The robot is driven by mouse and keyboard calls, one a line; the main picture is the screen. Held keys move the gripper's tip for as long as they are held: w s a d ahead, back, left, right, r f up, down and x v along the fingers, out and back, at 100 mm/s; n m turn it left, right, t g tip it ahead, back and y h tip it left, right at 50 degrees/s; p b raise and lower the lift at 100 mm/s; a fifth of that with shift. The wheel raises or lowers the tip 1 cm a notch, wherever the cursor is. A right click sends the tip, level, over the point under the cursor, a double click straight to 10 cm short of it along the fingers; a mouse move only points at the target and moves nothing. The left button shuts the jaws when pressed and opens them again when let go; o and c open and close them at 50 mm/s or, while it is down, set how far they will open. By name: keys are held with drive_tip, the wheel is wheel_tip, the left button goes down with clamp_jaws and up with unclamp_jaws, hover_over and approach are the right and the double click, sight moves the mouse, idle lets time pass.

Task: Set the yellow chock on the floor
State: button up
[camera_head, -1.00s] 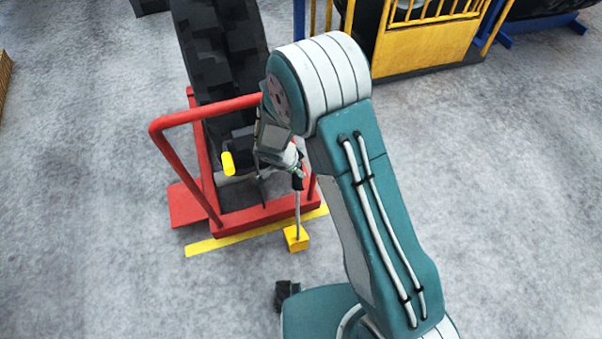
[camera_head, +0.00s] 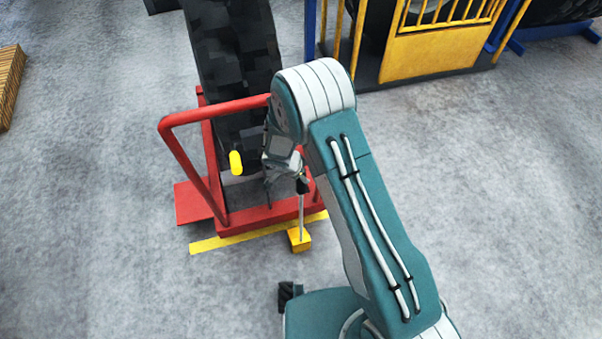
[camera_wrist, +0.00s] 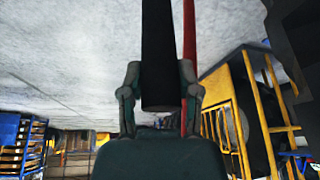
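The yellow chock (camera_head: 299,239) is a small block at the foot of a thin grey rod with a black grip on top. It is by the right end of the yellow floor line, in front of the red frame. I cannot tell whether its underside touches the floor. My gripper (camera_head: 299,178) is at the top of the rod, partly hidden by my arm. In the wrist view, my gripper's fingers (camera_wrist: 160,95) close on both sides of the black grip (camera_wrist: 160,50). The block itself does not show there.
A red frame (camera_head: 265,217) holds a large dark treaded wheel-like piece (camera_head: 232,60). A yellow cylinder (camera_head: 235,162) sticks out beside it. A yellow line (camera_head: 245,235) runs along the floor. A yellow gate (camera_head: 430,52) stands back right.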

drive_tip(key=o, duration=0.4)
drive_tip(key=shift+v, duration=3.95)
drive_tip(key=s+d+r+n, duration=0.1)
drive_tip(key=s+d+r, duration=0.1)
drive_tip(key=d+r, duration=0.35)
drive_tip(key=s+d+r+n+y, duration=0.1)
drive_tip(key=d+r+n, duration=0.1)
drive_tip(key=r, duration=0.7)
drive_tip(key=s+d+r+n, duration=0.1)
drive_tip(key=s+d+r, duration=0.15)
drive_tip(key=r, duration=0.55)
drive_tip(key=s+d+r+n+t+y, duration=0.1)
drive_tip(key=s+d+r+n, duration=0.1)
drive_tip(key=s, duration=0.4)
drive_tip(key=s+d+r+n+t, duration=0.1)
drive_tip(key=s+d+r+n, duration=0.1)
drive_tip(key=s+r, duration=0.3)
drive_tip(key=s+d+r+n+y, duration=0.1)
drive_tip(key=s+d+r+n, duration=0.2)
drive_tip(key=s, duration=0.4)
drive_tip(key=shift+s+r+t+y, duration=0.1)
drive_tip(key=shift+r+t+y, duration=0.25)
drive_tip(key=shift+r, duration=0.2)
